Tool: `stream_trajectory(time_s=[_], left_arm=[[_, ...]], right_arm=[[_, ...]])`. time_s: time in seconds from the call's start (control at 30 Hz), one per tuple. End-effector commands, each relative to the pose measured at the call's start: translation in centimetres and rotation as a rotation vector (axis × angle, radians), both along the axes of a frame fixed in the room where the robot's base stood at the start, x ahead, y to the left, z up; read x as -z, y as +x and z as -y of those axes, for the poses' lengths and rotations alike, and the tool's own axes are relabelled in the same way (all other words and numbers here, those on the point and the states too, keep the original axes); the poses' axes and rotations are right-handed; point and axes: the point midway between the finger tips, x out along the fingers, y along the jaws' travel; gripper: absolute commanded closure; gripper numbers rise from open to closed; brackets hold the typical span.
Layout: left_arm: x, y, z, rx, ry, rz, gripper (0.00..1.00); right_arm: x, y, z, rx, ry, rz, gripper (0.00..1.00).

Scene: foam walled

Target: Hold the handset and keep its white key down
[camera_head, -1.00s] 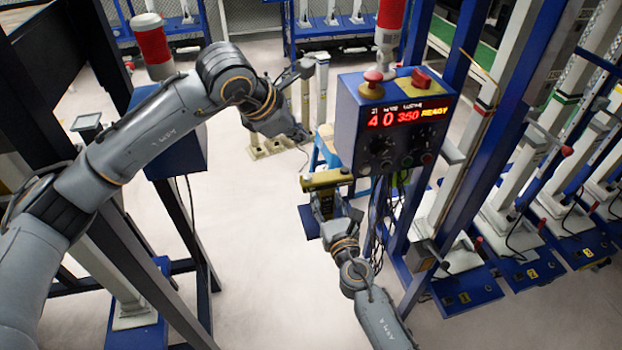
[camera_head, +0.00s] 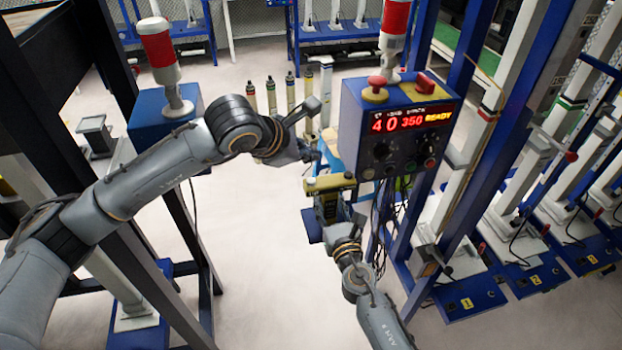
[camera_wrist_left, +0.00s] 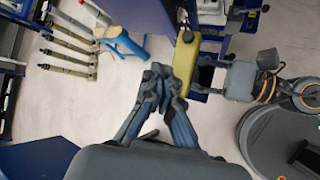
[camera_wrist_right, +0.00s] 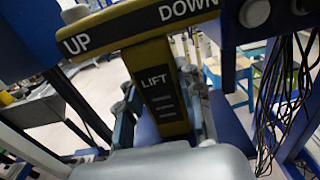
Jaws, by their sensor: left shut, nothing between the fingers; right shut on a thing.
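My right gripper (camera_head: 328,215) is shut on the stem, with one finger on each side. My left gripper (camera_head: 311,157) is shut and empty, just above the handset in the head view. The left wrist view shows its closed fingertips (camera_wrist_left: 163,76) apart from the yellow handset (camera_wrist_left: 187,60).
The blue control box (camera_head: 349,125) shows 40, 350 and READY, close to the right of my left gripper. Dark cables (camera_wrist_right: 275,90) hang beside the handset. Several capped cylinders (camera_head: 290,92) stand behind. A dark frame (camera_head: 193,230) stands left; the floor between is clear.

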Motion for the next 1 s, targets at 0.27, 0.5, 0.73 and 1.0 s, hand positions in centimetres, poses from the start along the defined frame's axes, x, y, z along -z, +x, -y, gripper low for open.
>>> stream_trajectory(time_s=[0.27, 0.5, 0.73, 1.0], left_arm=[[3.2, 0.0, 0.0, -0.001, 0.000, -0.001, 1.00], [4.0, 0.0, 0.0, 0.000, 0.001, 0.000, 1.00], [4.0, 0.0, 0.0, 0.000, 0.001, 0.001, 1.00], [4.0, 0.0, 0.0, 0.000, 0.001, 0.001, 1.00]], right_arm=[[0.0, 0.0, 0.0, 0.000, 0.000, 0.000, 0.99], [0.0, 0.0, 0.0, 0.000, 0.000, 0.000, 0.99], [0.0, 0.0, 0.0, 0.000, 0.000, 0.000, 0.99], [0.0, 0.0, 0.0, 0.000, 0.000, 0.000, 0.99]])
